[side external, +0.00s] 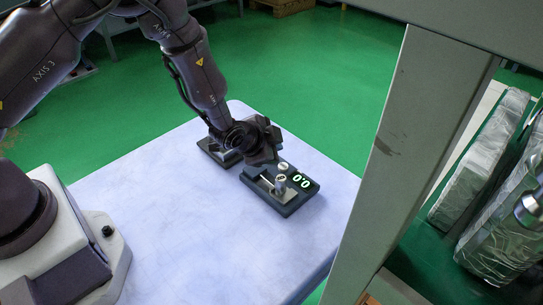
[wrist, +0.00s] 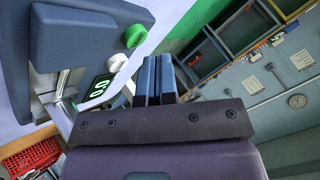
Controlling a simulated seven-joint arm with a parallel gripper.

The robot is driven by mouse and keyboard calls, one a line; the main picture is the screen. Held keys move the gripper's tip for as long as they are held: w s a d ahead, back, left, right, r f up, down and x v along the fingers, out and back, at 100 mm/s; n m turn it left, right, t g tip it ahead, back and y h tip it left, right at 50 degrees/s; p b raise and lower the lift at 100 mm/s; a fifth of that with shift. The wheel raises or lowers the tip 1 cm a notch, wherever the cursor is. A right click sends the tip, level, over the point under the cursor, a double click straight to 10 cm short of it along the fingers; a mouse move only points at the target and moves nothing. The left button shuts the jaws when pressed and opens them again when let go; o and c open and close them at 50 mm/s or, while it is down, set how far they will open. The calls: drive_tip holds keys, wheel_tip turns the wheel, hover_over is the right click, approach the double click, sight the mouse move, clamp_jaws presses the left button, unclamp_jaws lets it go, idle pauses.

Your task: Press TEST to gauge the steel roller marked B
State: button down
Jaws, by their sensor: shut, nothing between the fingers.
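The gauge (side external: 290,203) is a dark block on the cart top with a lit display (side external: 301,180) reading 0.0. A small pale metal piece (side external: 281,181), perhaps the roller, sits on it beside the display; I cannot read a letter on it. In the wrist view the gauge body (wrist: 75,35) fills the upper left, with a green button (wrist: 134,36), a white button (wrist: 118,62) and the display (wrist: 97,88). Which button is TEST is not legible. My gripper (wrist: 158,60) is shut and empty, its fingers beside the buttons; in the side view it (side external: 264,158) is over the gauge's far end.
A second dark holder (side external: 212,151) lies behind my wrist, partly hidden. The pale cart top (side external: 180,220) is clear to the left and front. A grey post (side external: 400,150) stands at the right, with wrapped items (side external: 480,150) beyond it.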

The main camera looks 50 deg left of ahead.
drive_tip(key=shift+r, duration=0.1)
drive_tip(key=shift+r, duration=2.45)
drive_tip(key=shift+f, duration=0.1)
drive_tip(key=s+g, duration=0.1)
drive_tip(key=s+f+n+g, duration=0.1)
drive_tip(key=s, duration=0.1)
drive_tip(key=s+f+g, duration=0.1)
drive_tip(key=shift+s+f+n, duration=0.15)
drive_tip(key=shift+s+n, duration=0.15)
drive_tip(key=s+a+r+n, duration=0.3)
drive_tip(key=s+r, duration=0.8)
drive_tip(key=r, duration=0.2)
drive_tip(key=s+a+r+n+h, duration=0.1)
drive_tip(key=s+a+r+n, duration=0.2)
drive_tip(key=s+r, duration=0.8)
drive_tip(key=shift+s+a+r+g, duration=0.35)
drive_tip(key=shift+a+r, duration=0.15)
drive_tip(key=shift+r, duration=1.3)
